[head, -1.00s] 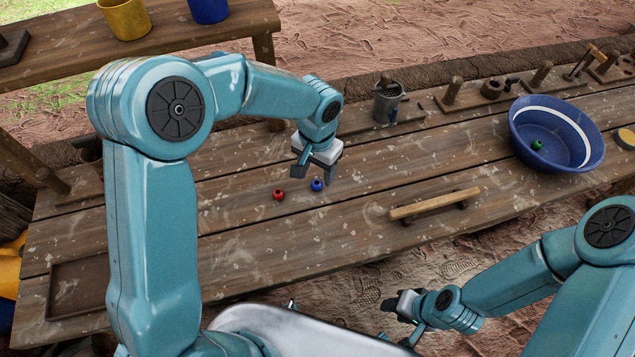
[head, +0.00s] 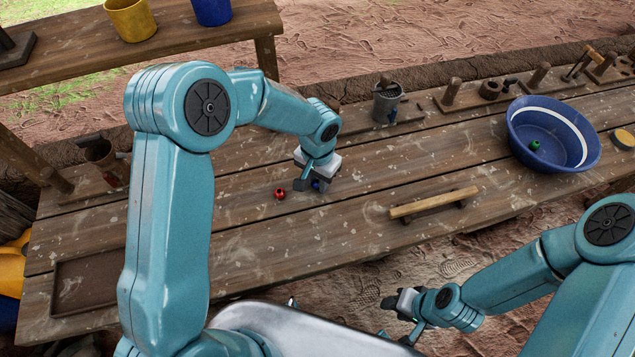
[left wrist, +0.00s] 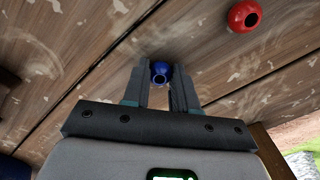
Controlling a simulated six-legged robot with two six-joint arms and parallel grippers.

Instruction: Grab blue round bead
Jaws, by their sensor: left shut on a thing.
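The blue round bead (left wrist: 160,73) sits between the fingers of my left gripper (left wrist: 161,85) in the left wrist view. In the head view it shows partly (head: 317,184), mostly hidden by the left gripper (head: 316,185), which is low at the table top. The left gripper is shut on the bead. A red bead (head: 280,193) lies on the table just left of it; it also shows at the upper right of the left wrist view (left wrist: 244,16). My right gripper (head: 402,304) is in front of the table's near edge, away from the beads; its jaw state is unclear.
A blue basin (head: 520,165) with a green bead (head: 535,144) in it stands at the right of the table (head: 350,240). A wooden bar (head: 433,203) lies right of the gripper. A metal can (head: 387,103) stands behind. A shallow tray (head: 88,282) is at the left.

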